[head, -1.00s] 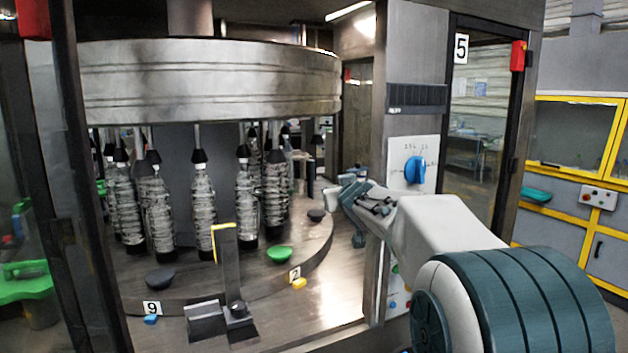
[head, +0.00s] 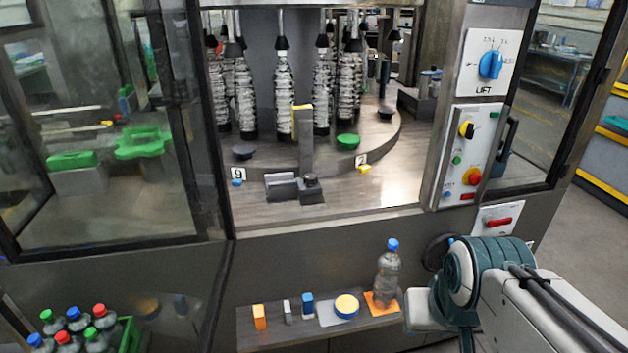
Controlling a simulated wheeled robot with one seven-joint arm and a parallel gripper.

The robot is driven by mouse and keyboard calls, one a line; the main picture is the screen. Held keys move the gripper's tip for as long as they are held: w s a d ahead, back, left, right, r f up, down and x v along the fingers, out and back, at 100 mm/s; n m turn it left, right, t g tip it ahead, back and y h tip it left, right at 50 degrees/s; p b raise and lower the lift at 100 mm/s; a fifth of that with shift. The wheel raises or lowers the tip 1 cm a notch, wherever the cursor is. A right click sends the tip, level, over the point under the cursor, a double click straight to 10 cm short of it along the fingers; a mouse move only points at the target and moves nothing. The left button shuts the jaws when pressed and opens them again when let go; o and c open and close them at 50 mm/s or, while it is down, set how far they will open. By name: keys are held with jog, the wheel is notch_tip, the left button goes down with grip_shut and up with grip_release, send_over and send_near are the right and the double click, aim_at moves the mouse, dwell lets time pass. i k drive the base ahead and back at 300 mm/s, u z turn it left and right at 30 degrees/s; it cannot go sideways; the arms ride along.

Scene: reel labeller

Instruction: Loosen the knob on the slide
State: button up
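The slide (head: 305,145) is a grey upright post with a yellow top edge, standing on the machine deck inside the open guard. A small dark knob (head: 311,181) sits at the foot of the post. A grey block (head: 281,188) stands to the left of the knob. My arm shows at the lower right, outside the machine and well away from the knob. The fingers of my gripper do not show.
The guard opening is bordered by a glass door (head: 100,130) and a control panel (head: 466,158). A low shelf (head: 280,335) in front holds a bottle (head: 387,272) and several small blocks. A green crate (head: 128,338) of bottles stands lower left.

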aim_at(310, 179)
jog(key=u, duration=0.35)
jog(key=i, duration=1.05)
jog(key=z, duration=0.35)
